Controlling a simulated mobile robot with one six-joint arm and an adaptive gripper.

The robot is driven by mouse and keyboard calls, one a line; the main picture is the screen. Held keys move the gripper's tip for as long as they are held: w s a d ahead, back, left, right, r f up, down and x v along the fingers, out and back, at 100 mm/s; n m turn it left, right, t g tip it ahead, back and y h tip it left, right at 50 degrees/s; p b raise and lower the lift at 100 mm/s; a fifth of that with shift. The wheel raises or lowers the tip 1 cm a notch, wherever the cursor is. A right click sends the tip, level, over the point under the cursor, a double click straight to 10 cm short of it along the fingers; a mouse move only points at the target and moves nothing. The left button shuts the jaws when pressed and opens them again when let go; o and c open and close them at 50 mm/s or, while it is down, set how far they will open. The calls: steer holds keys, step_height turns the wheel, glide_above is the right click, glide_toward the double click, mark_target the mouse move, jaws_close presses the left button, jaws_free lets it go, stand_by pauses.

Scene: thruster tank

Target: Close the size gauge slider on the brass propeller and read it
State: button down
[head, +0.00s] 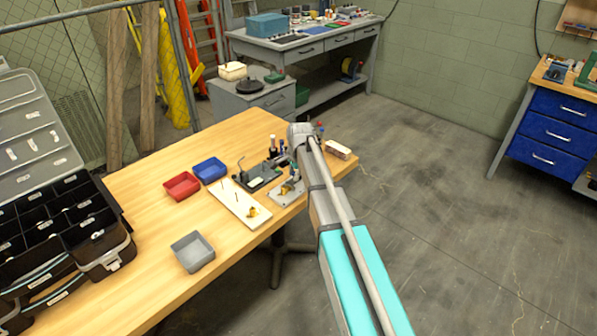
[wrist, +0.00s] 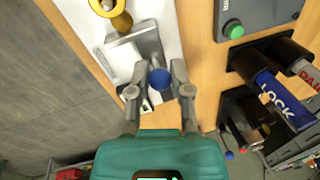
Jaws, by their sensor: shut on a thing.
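The size gauge (head: 283,198) is a pale plate near the table's front edge. In the wrist view its white base (wrist: 98,38) carries the grey metal slider (wrist: 146,43), with a round blue knob (wrist: 160,79). The brass propeller (wrist: 110,16) sits at the top left of that view, partly cut off, just beyond the slider; I cannot tell whether they touch. My gripper (wrist: 160,90) is shut on the blue knob, one finger on each side. The gauge's reading is not legible. In the head view my arm partly hides this area.
Black holders with a blue LOCK-labelled item (wrist: 274,97) and a green button (wrist: 234,29) stand right of the gripper. A white board (head: 238,205), red bin (head: 182,186), blue bin (head: 209,170) and grey bin (head: 192,252) lie left of the gauge. The front table edge is close.

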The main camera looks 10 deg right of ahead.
steer(key=shift+w, duration=0.15)
steer(key=c, duration=0.5)
jaws_free()
steer(key=shift+c, duration=0.2)
